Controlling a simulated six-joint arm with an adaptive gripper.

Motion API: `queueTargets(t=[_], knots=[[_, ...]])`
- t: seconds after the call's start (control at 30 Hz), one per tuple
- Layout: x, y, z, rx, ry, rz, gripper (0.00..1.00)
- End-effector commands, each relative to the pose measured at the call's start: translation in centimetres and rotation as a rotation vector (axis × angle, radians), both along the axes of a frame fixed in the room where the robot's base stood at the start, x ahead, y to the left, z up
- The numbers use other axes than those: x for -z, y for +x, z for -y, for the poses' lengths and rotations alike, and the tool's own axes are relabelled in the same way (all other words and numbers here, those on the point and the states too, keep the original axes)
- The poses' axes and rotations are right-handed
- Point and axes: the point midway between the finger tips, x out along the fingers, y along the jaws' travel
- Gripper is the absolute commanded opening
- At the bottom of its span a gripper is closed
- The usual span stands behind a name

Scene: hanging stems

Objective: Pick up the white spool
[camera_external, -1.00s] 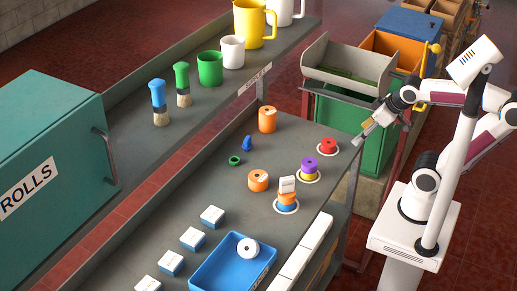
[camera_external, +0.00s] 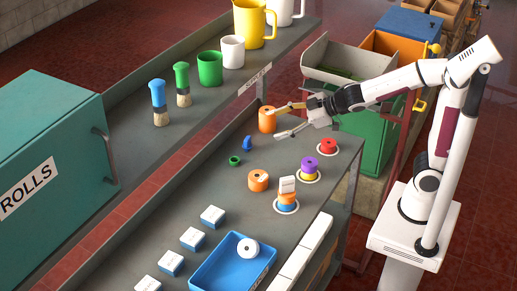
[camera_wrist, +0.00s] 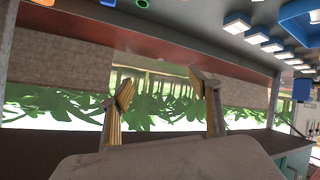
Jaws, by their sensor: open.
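A white spool (camera_external: 248,247) with a dark centre hole lies in the blue tray (camera_external: 208,270) near the bottom of the external view. My gripper (camera_external: 273,122) is open and empty, well away from the spool, toward the far end of the bench. Its fingers appear close to a tall orange spool (camera_external: 266,121); I cannot tell whether they touch. In the wrist view the two fingers (camera_wrist: 162,86) are spread with nothing between them. Part of a blue tray (camera_wrist: 293,12) shows at the top right there, but I do not see the white spool in it.
Purple (camera_external: 309,162) and red (camera_external: 328,145) spools stand on white rings. A blue and orange stack (camera_external: 287,200) has a white piece on top. Another orange spool (camera_external: 258,181) and several white-and-blue boxes (camera_external: 212,215) stand nearby. A shelf with mugs (camera_external: 210,68) runs behind.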

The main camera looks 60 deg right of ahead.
Motion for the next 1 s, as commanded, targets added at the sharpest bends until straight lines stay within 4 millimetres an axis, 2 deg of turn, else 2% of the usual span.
queueTargets(t=[0.03, 0.2, 0.43, 0.57, 0.8, 1.0], knots=[[0.4, 0.6, -1.7, -0.047, 0.003, 0.008, 0.62], [1.5, 1.6, -7.3, -0.211, 0.029, 0.037, 0.62], [3.8, 0.9, -15.1, -0.447, 0.083, 0.041, 0.62], [5.5, -0.6, -19.3, -0.585, 0.123, 0.024, 0.62], [8.8, -4.9, -25.8, -0.835, 0.207, -0.042, 0.62], [10.5, -7.9, -28.4, -0.964, 0.256, -0.092, 0.62]])
